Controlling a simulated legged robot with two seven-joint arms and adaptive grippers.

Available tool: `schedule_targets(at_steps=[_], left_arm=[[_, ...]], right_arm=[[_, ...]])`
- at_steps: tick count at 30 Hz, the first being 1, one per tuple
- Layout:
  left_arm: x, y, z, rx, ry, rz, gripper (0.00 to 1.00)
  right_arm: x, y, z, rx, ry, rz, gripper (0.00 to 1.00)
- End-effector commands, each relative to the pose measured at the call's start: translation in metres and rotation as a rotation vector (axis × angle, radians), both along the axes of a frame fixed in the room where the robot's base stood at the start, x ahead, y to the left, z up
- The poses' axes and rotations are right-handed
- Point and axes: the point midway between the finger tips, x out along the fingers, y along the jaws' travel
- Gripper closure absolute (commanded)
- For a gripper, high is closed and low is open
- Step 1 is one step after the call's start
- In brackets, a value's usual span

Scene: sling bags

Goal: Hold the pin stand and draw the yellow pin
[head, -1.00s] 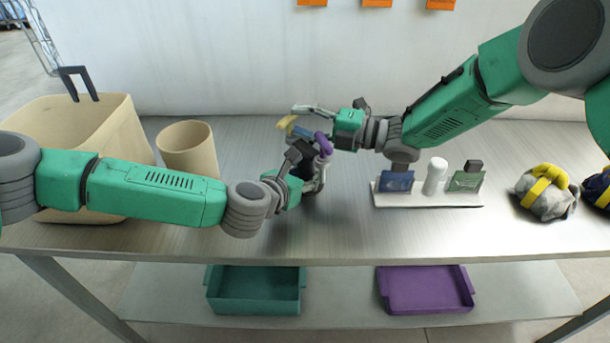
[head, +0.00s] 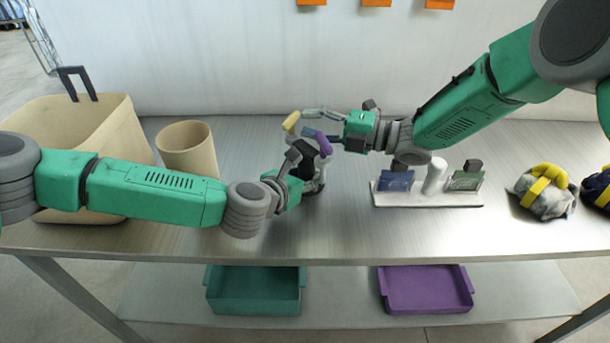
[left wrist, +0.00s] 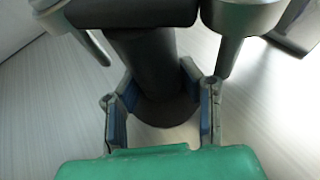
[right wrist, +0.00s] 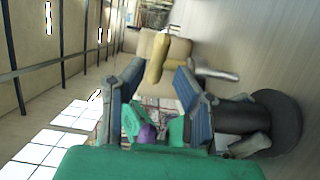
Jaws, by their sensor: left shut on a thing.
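The pin stand (left wrist: 148,65) is a dark post on a round base in the left wrist view. My left gripper (head: 302,172) is shut around this post, with its fingers on both sides in the left wrist view (left wrist: 163,90). The yellow pin (head: 291,122) shows at the top of the stand, left of the purple pin (head: 323,143). My right gripper (head: 308,122) reaches in from the right above the stand. Its fingers are apart in the right wrist view (right wrist: 159,70), with the yellow pin (right wrist: 157,60) showing between the tips, contact unclear. The yellow pin's lower end is hidden.
A beige bin (head: 120,130) and a beige cup (head: 188,145) stand at left. A white rack (head: 430,200) with small packs and a white bottle (head: 435,177) stands right of the stand. Grey and dark blue bags lie far right. Teal and purple trays sit on the lower shelf.

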Motion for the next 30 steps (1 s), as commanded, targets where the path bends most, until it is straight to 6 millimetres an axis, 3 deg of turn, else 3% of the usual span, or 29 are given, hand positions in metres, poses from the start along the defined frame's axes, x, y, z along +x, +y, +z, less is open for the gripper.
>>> schedule_targets(at_steps=[6,13,25,27,30], left_arm=[[0.0,0.001,0.0,0.0,0.0,0.001,1.0],[0.0,0.0,0.0,0.0,0.0,0.001,1.0],[0.0,0.0,0.0,-0.001,0.0,0.0,1.0],[0.0,0.0,0.0,-0.001,0.0,0.0,1.0],[0.0,0.0,0.0,-0.001,0.0,0.0,1.0]], right_arm=[[-0.013,-0.047,0.0,0.0,0.001,-0.003,0.73],[-0.024,-0.082,0.0,0.001,0.0,0.0,0.73],[-0.027,-0.093,-0.001,0.001,0.0,0.0,0.73],[-0.027,-0.093,-0.001,0.002,-0.001,-0.001,0.64],[-0.024,-0.089,0.004,0.02,-0.005,-0.014,0.64]])
